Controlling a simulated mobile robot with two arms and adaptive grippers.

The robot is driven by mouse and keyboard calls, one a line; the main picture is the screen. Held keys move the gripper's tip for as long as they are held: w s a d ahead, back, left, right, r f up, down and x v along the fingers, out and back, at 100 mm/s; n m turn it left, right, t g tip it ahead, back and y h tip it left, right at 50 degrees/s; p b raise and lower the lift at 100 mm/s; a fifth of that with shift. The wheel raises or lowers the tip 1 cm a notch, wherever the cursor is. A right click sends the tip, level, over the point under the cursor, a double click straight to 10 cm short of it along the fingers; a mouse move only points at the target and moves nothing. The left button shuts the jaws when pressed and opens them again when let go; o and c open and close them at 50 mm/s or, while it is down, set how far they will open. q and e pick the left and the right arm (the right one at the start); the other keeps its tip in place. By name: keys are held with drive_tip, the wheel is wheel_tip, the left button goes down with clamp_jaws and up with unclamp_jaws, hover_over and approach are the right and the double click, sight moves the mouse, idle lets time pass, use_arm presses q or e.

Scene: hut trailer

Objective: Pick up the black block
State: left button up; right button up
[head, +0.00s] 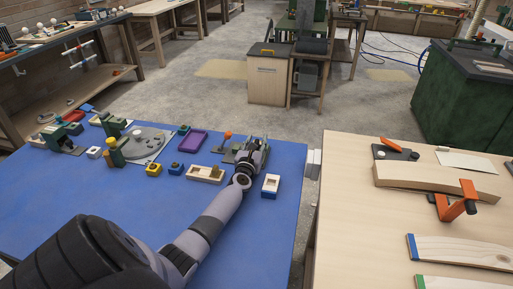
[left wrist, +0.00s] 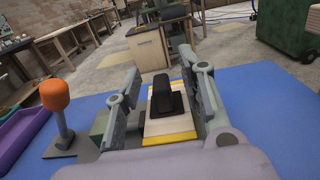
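The black block (left wrist: 166,100) shows in the left wrist view, lying on a pale wooden piece with yellow edges (left wrist: 158,128). My left gripper (left wrist: 167,80) is open, with one finger on each side of the block and a visible gap between each finger and the block. In the head view my left gripper (head: 256,152) is low over the far right part of the blue table (head: 130,190); the block cannot be made out there, with the gripper over that spot. My right gripper is in neither view.
An orange-knobbed lever (left wrist: 56,100) stands close left of my gripper, with a purple tray (head: 193,141) beyond it. A wooden holder (head: 205,174) and a small white-topped block (head: 270,184) are close by. A wooden bench (head: 350,200) stands to the right. The table's near part is mostly clear.

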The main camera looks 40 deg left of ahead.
use_arm(q)
drive_tip(key=shift+c, duration=0.6)
clamp_jaws()
drive_tip(key=shift+r, duration=0.1)
